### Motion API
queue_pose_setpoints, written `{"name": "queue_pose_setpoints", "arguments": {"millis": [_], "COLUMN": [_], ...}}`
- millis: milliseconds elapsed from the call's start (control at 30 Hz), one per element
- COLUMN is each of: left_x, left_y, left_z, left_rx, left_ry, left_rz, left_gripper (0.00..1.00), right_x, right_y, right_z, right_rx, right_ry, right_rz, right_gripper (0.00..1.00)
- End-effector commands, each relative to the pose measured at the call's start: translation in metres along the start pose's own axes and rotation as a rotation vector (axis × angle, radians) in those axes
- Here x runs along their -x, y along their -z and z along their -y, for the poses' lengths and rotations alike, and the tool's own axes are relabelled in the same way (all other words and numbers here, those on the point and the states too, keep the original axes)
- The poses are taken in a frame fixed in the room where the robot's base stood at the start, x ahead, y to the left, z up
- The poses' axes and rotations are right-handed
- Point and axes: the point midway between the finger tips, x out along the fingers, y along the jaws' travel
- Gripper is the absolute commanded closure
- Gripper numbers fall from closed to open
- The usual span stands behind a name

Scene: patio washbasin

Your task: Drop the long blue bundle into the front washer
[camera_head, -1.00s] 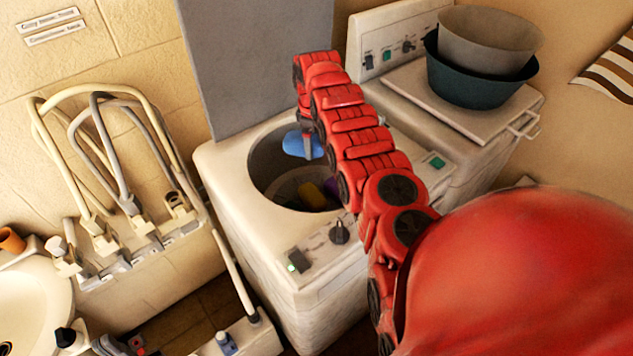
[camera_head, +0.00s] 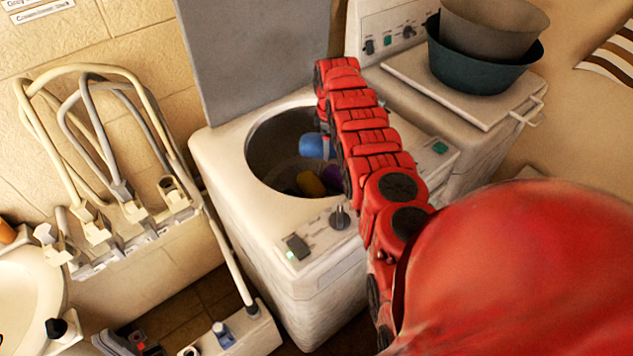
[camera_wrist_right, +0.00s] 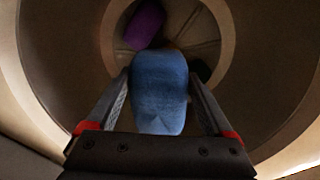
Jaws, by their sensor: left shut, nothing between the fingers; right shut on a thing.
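The long blue bundle (camera_head: 316,147) is inside the round opening of the front washer (camera_head: 230,180), above the drum floor. My right gripper is shut on it; in the right wrist view the blue bundle (camera_wrist_right: 158,90) sits between the two fingers of the right gripper (camera_wrist_right: 160,84). My red right arm hides that gripper in the head view. A yellow bundle (camera_head: 310,184) and a purple bundle (camera_head: 332,177) lie in the drum; the purple one also shows in the wrist view (camera_wrist_right: 144,24).
The washer's grey lid (camera_head: 255,50) stands raised behind the opening. A second machine (camera_head: 455,100) at the right bears a dark green basin (camera_head: 480,68) and a grey basin (camera_head: 492,30). Hoses (camera_head: 95,130) and a sink (camera_head: 25,295) are at the left.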

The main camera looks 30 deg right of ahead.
Motion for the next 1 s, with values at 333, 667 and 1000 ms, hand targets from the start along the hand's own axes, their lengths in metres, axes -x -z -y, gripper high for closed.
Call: {"name": "queue_pose_setpoints", "arguments": {"millis": [333,667,1000], "left_x": [-0.001,-0.007,0.006], "left_y": [0.0,0.001,-0.001], "left_z": [0.0,0.0,0.0], "left_rx": [0.0,0.0,0.0], "left_ry": [0.0,0.0,0.0], "left_rz": [0.0,0.0,0.0], "left_gripper": [1.0,1.0,1.0], "right_x": [0.001,0.012,0.063], "right_y": [0.0,-0.001,0.0], "right_z": [0.0,-0.002,-0.002], "right_rx": [0.0,0.0,-0.001], "right_ry": [-0.001,-0.003,-0.008], "right_rz": [0.0,0.001,-0.004], "right_gripper": [0.0,0.0,0.0]}}
